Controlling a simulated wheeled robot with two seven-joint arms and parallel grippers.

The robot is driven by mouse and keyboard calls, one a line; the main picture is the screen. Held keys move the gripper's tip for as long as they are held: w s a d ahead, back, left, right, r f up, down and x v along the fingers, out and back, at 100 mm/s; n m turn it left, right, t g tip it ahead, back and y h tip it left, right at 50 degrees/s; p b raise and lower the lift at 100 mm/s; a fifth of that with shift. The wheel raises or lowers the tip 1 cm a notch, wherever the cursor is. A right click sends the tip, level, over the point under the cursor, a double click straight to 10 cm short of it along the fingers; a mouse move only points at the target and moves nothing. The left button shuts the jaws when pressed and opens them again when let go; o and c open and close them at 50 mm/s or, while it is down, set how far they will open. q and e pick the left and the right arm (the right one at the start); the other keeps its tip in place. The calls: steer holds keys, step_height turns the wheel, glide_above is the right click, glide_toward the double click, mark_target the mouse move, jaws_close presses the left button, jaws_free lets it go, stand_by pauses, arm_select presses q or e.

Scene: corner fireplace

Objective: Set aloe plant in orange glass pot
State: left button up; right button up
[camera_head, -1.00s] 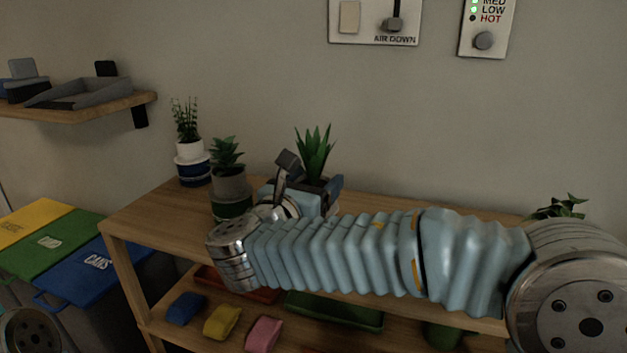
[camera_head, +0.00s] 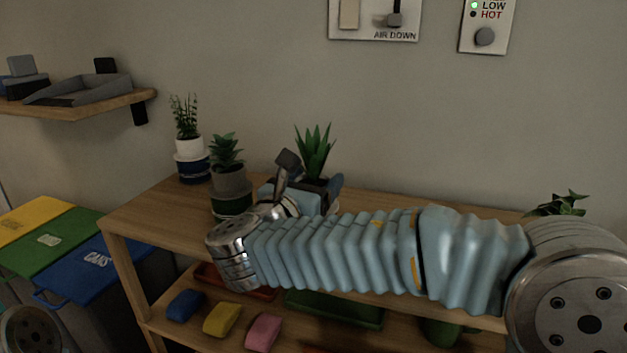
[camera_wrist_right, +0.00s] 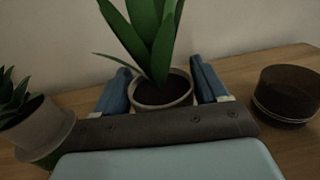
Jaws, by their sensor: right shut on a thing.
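The aloe plant (camera_head: 315,152), with long green leaves in a small grey pot, stands upright above the wooden shelf top. It also shows in the right wrist view (camera_wrist_right: 152,45). My right gripper (camera_head: 312,192) is shut on its pot, with one blue finger on each side in the wrist view (camera_wrist_right: 164,88). Whether the pot touches the wood is hard to tell. A dark brown, glassy round pot (camera_wrist_right: 288,94), likely the orange glass pot, stands to the right in the wrist view. My arm seems to hide it in the head view. My left gripper is not in view.
On the wooden shelf top (camera_head: 150,210), a succulent in a grey pot (camera_head: 230,180) sits in a green holder, left of my gripper. Behind it stands a plant in a white pot (camera_head: 190,147) in a blue holder. Another leafy plant (camera_head: 560,206) is at the right.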

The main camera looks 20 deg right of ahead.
steer(key=shift+f, duration=0.15)
steer(key=o, duration=0.8)
steer(key=shift+o, duration=0.2)
